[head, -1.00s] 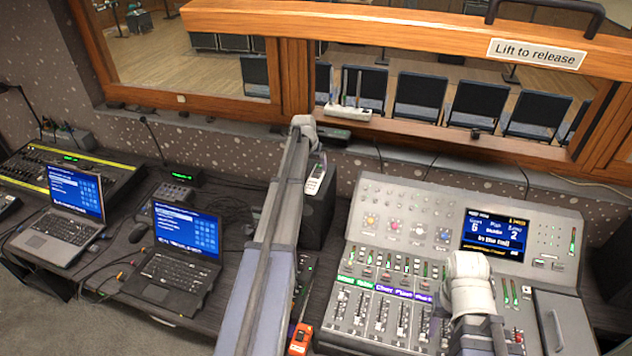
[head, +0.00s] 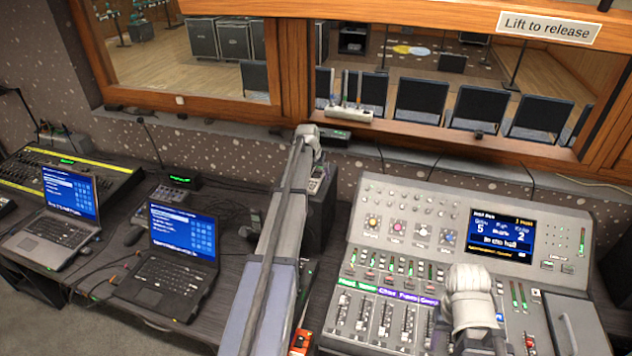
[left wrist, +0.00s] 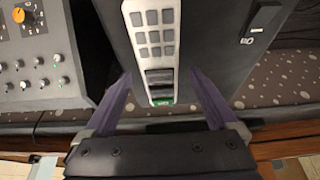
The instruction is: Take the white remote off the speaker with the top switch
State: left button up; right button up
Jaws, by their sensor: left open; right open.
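The white remote (head: 317,184) lies on top of the dark speaker (head: 322,212), partly covered by my left arm in the head view. In the left wrist view the remote (left wrist: 153,45) shows grey keys, darker bars and a green end. My left gripper (left wrist: 160,76) is open, with one purple finger at each side of the remote's green end and gaps between. I cannot tell the finger height. A black switch (left wrist: 264,16) with a small white mark is on the speaker top (left wrist: 205,48), to the right. My right gripper (head: 472,290) is over the mixing console; its fingers are hidden.
The mixing console (head: 395,190) stands right of the speaker, with knobs, faders and a lit screen. Two open laptops (head: 180,265) are to the left. A wall and window ledge (head: 230,130) run behind the speaker. An orange device (head: 301,341) lies in front.

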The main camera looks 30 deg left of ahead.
aim_at(316, 175)
pick_arm(q)
grip_shut()
dwell(0.6)
jog(key=shift+r, duration=0.1)
notch_tip(316, 175, up, 10)
jog(key=p, duration=1)
